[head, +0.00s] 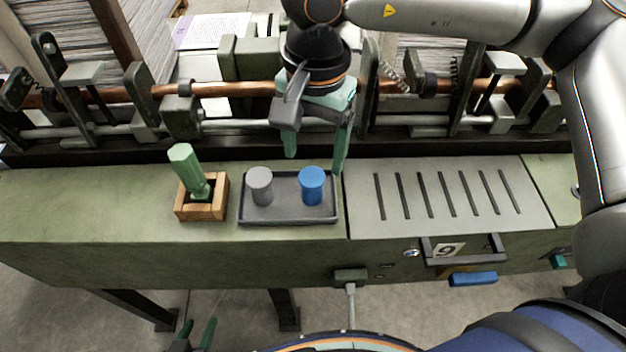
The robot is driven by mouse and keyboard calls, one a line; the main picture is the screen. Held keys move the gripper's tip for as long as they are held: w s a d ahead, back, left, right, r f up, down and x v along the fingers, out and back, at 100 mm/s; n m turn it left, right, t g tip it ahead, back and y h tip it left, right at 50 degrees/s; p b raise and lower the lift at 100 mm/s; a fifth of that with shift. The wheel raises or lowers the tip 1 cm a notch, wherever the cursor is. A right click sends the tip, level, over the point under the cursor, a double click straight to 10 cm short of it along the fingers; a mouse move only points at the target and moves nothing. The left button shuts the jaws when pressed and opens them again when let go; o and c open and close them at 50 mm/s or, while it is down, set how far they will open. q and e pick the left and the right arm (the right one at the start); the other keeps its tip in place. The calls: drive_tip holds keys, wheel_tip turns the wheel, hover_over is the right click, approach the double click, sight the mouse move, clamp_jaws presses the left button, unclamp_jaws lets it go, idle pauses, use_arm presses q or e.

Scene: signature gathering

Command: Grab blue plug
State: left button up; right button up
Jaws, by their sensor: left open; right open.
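The blue plug (312,187) stands upright on the right side of a dark grey tray (285,218) on the green machine top. A grey plug (260,187) stands to its left on the same tray. My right gripper (315,162) comes down from above with its green fingers apart. Its fingertips are just behind or above the blue plug in the picture, one toward each side, with nothing between them. Exact height and contact cannot be told. My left gripper (197,330) is low at the bottom edge, away from the tray, open and empty.
A green-handled stamp (187,165) stands in a wooden box (203,208) left of the tray. A slotted grey plate (450,195) lies to the right. Copper and steel rods with brackets run behind. A handle marked 9 (462,249) is on the front edge.

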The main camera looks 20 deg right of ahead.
sight(313, 175)
drive_tip(key=shift+a+f+p, duration=0.1)
drive_tip(key=shift+f+p, duration=0.35)
drive_tip(key=shift+f, duration=3)
clamp_jaws()
drive_tip(key=shift+r, duration=0.1)
